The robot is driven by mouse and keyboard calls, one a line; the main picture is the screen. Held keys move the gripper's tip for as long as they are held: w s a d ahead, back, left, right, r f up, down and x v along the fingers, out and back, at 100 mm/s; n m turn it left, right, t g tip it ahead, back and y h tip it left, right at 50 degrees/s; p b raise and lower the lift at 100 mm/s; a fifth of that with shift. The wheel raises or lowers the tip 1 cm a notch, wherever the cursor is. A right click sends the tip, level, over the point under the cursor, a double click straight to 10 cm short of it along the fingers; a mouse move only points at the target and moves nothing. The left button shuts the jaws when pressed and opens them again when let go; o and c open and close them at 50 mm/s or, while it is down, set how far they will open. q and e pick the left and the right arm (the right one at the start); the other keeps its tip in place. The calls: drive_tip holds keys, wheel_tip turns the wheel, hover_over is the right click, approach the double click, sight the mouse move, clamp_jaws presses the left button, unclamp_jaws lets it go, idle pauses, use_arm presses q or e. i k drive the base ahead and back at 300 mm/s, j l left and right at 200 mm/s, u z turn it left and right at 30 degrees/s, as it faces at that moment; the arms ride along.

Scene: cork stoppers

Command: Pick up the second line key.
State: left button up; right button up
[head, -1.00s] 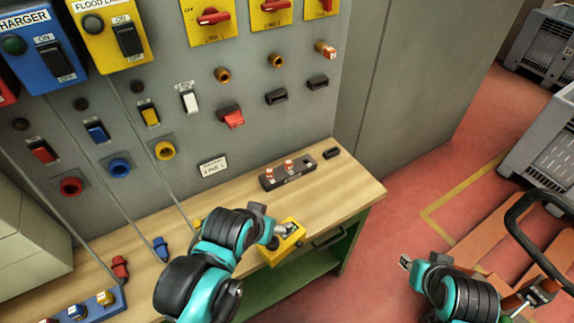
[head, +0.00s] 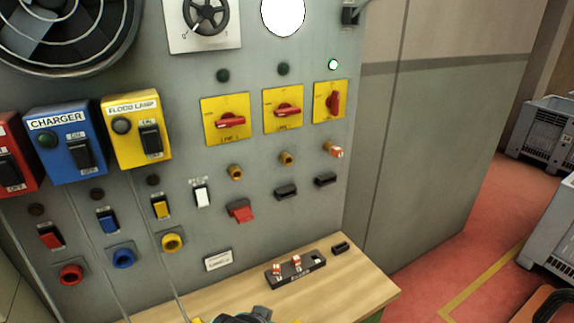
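A black key holder (head: 318,276) lies on the wooden bench under the panel. Two keys with red and white tags stand in it, a left one (head: 277,269) and a middle one (head: 296,262); its right end holds no key. The tag lettering is too small to read, so the middle one being the second line key is judged by position only. A similar tagged key (head: 334,151) sits in the panel below the third yellow switch. A dark part of my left arm shows at the bottom edge, below the holder. Neither gripper's fingers are in view.
Three yellow rotary switches (head: 283,110) are on the grey panel; the right handle is vertical and the green lamp (head: 333,65) above it is lit. Grey crates (head: 545,130) stand at right.

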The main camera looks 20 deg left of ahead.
sight(295, 260)
drive_tip(key=i+l+u, duration=0.1)
drive_tip(key=u, duration=0.3)
drive_tip(key=i+l+u, duration=0.1)
drive_tip(key=u, duration=0.35)
drive_tip(key=l+u, duration=0.15)
drive_tip(key=u, duration=0.25)
drive_tip(key=i+l+u, duration=0.1)
drive_tip(key=u, duration=0.3)
drive_tip(key=i+l, duration=0.1)
drive_tip(key=l, duration=0.45)
drive_tip(key=i+l, duration=0.1)
drive_tip(key=l, duration=0.5)
